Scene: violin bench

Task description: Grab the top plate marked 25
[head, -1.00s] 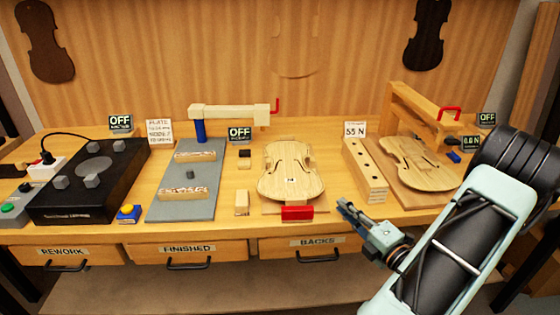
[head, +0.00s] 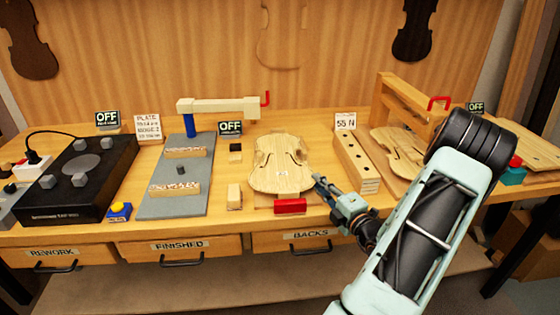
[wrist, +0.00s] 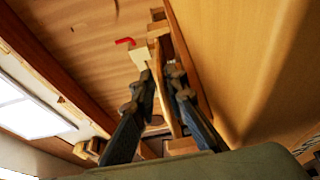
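A pale violin plate with f-holes (head: 270,178) lies on the middle of the bench, above a red block (head: 290,206). It bears a small mark that I cannot read. A second violin plate (head: 398,150) lies under a wooden frame at the right; I see no readable number on it. My gripper (head: 320,183) is at the lower right edge of the middle plate. In the wrist view, my gripper (wrist: 162,78) has its fingers apart, with a thin wooden edge between them. I cannot tell whether either finger touches it.
A wooden block with holes (head: 356,162) stands close to the right of my gripper. A grey board (head: 182,195) with a clamp arm (head: 228,107) and a black box (head: 85,185) are to the left. Drawers labelled FINISHED and BACKS line the bench front.

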